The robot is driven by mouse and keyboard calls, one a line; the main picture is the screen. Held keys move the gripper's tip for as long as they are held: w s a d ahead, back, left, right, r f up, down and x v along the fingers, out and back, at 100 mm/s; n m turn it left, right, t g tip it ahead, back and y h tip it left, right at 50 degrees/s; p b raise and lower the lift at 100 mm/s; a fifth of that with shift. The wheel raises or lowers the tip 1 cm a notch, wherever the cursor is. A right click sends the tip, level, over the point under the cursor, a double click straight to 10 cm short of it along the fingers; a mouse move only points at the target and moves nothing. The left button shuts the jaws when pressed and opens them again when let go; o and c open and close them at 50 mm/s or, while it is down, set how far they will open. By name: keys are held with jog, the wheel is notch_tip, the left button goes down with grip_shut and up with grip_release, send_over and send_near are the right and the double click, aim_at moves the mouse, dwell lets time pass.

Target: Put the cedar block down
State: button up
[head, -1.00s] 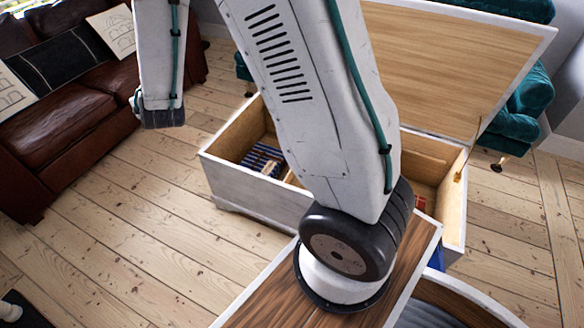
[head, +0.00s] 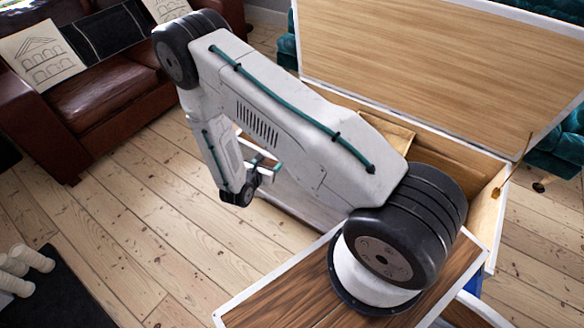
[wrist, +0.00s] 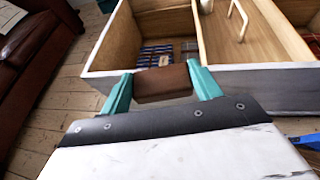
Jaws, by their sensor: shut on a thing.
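The cedar block (wrist: 163,84) is a reddish-brown bar held crosswise between the teal fingers of my gripper (wrist: 160,74) in the wrist view. My gripper is shut on it. The block appears in front of the pale outer wall of an open wooden chest (wrist: 250,80); I cannot tell how far apart they are. In the head view my gripper (head: 262,163) is beside the chest's near left side, and my arm covers much of the chest. I cannot make out the block clearly there.
The chest's lid (head: 420,70) stands open. A brown leather sofa (head: 100,95) is at the left. A dark mat (head: 60,290) with pale rolls (head: 28,262) lies lower left. Floorboards (head: 150,225) between are clear.

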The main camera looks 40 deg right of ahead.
jog(key=s+d+f+m+g+h, duration=0.1)
jog(key=s+d+f+m+g, duration=0.15)
jog(key=s+f, duration=0.55)
jog(key=shift+w+d+f, duration=0.8)
jog(key=shift+w+d, duration=0.9)
jog(key=shift+w, duration=0.3)
jog(key=shift+w+d+f, duration=0.85)
jog(key=shift+w+d, duration=0.9)
jog(key=shift+w, duration=0.2)
jog(key=shift+w+d+f, duration=0.8)
jog(key=shift+w+d, duration=0.9)
jog(key=shift+w, duration=0.3)
jog(key=shift+f, duration=0.15)
jog(key=o, duration=1)
